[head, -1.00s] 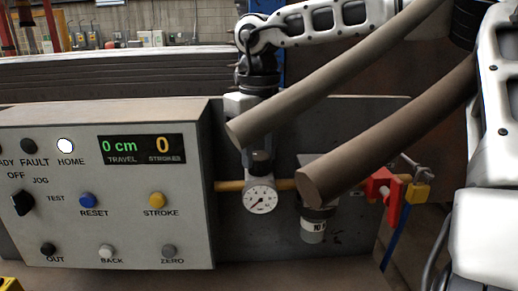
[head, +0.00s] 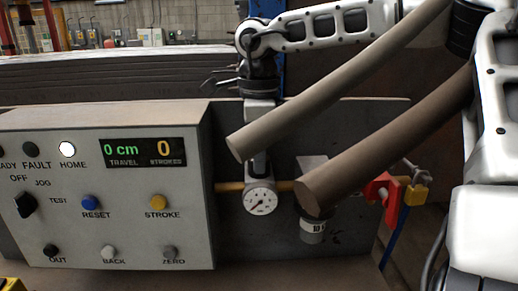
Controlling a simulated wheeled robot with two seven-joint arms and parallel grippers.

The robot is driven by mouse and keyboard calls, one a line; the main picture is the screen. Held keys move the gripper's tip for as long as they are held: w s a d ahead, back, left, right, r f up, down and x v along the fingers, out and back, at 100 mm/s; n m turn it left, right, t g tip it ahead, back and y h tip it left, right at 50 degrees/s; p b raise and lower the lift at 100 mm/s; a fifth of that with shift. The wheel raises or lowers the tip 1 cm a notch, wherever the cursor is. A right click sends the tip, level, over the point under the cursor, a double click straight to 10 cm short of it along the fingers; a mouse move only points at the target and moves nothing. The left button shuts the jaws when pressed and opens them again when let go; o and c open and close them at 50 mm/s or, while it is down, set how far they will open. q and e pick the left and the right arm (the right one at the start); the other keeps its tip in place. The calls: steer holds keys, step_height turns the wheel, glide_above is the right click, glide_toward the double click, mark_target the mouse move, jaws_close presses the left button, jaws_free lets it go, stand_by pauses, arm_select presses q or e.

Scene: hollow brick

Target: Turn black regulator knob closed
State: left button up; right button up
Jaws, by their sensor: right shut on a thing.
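The round white pressure gauge (head: 260,201) is on the brass-coloured pipe (head: 228,187) right of the control box. My right gripper (head: 258,168) points down just above the gauge, from the arm that comes in from the right. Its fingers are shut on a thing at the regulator. A brown bar crosses in front of the gripper, and the black regulator knob cannot be made out clearly behind bar and fingers. My left gripper is not in view.
Two thick brown bars (head: 335,85) (head: 390,145) slant across the right half. The control box (head: 130,235) fills the left, with a black selector (head: 25,204) and several buttons. A red valve part (head: 381,188) and a labelled cylinder (head: 313,230) are right of the gauge.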

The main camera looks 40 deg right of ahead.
steer(key=n, duration=0.4)
steer(key=shift+r+n+p, duration=0.1)
steer(key=shift+n+p, duration=0.2)
steer(key=shift+w+n+p, duration=0.1)
steer(key=shift+n+p, duration=0.25)
steer(key=shift+n, duration=1.85)
steer(key=o, duration=1)
step_height(320, 180, up, 16)
